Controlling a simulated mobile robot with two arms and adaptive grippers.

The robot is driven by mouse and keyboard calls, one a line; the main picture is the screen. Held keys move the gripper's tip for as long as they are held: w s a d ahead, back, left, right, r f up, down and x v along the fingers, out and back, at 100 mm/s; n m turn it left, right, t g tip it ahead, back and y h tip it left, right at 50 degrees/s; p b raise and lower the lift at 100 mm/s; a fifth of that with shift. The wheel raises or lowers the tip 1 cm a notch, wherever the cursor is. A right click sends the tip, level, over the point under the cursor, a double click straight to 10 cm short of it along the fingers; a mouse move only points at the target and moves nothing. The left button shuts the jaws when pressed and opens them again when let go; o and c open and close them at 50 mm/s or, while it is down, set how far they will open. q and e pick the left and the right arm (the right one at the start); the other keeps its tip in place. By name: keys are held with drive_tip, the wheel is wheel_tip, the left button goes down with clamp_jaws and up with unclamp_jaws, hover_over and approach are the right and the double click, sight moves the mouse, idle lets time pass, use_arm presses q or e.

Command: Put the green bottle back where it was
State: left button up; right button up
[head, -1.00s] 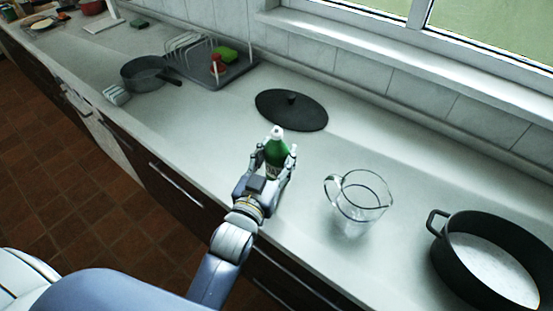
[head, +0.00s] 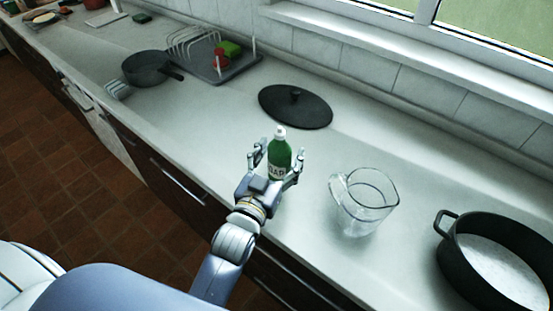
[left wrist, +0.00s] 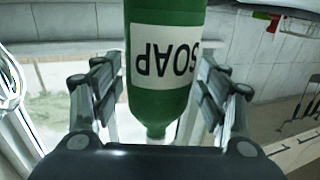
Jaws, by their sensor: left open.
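The green bottle (head: 279,158), with a white cap and a white soap label, stands upright on the pale counter (head: 225,150). My left gripper (head: 277,160) is open around it, one finger on each side, with a gap between fingers and bottle. In the left wrist view the green bottle (left wrist: 165,85) appears upside down, its label reading SOAP, between the spread fingers of the left gripper (left wrist: 160,95). The bottle's lower part is partly hidden behind the gripper in the head view. My right gripper is not in view.
A glass jug (head: 364,203) stands to the right, with a large black pot (head: 492,262) beyond it. A black lid (head: 296,106) lies behind the bottle. A pan (head: 147,68) and a dish rack (head: 215,68) are at the back left.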

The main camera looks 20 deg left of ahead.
use_arm(q)
drive_tip(key=shift+s, duration=0.5)
drive_tip(key=s, duration=0.3)
drive_tip(key=s+b, duration=0.1)
drive_tip(key=s, duration=0.2)
drive_tip(key=s+b, duration=0.1)
drive_tip(key=s, duration=0.2)
drive_tip(key=shift+a, duration=0.3)
drive_tip(key=shift+s+r, duration=0.15)
drive_tip(key=shift+s, duration=0.85)
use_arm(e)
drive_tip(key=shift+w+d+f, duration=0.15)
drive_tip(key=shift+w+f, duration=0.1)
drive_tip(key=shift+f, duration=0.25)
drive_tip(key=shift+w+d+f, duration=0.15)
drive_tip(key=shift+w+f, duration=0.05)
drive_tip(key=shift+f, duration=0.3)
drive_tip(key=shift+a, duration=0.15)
